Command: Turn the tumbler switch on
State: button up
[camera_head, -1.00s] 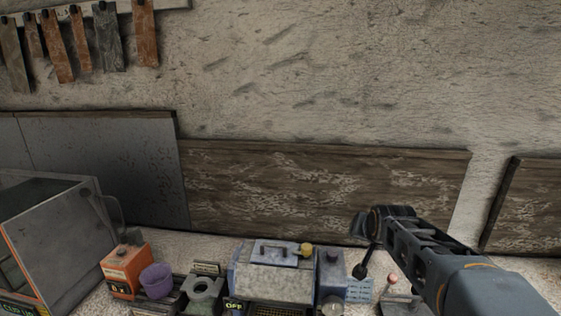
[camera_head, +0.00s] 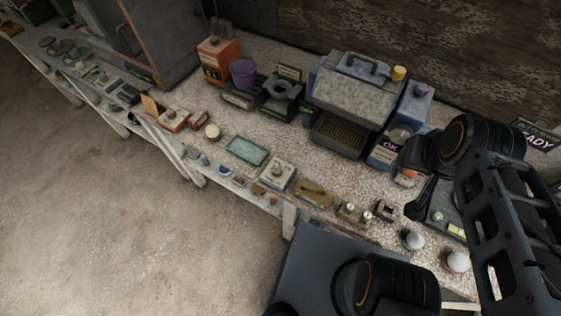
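Several small controls sit along the front of the speckled bench (camera_head: 222,182). A brass plate (camera_head: 313,193) carries a dark lever-like piece, and a pale box (camera_head: 277,176) beside it has a round knob. I cannot tell for sure which control is the tumbler switch, or its on or off position. My gripper (camera_head: 417,203) seems to be the dark narrow part hanging below my arm, over the right part of the bench, to the right of the brass plate. Its fingers cannot be told apart. Nothing held is visible.
A grey machine (camera_head: 352,90) with a handle stands at the back. An orange box (camera_head: 218,60) and a purple cup (camera_head: 243,72) stand left of it. White spheres (camera_head: 456,262) sit at the lower right. Open floor (camera_head: 110,220) lies in front of the bench.

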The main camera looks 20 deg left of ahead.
aim_at(277, 169)
jog(key=k, duration=0.5)
jog(key=u, duration=0.9)
jog(key=i, duration=0.25)
jog(key=u, duration=0.2)
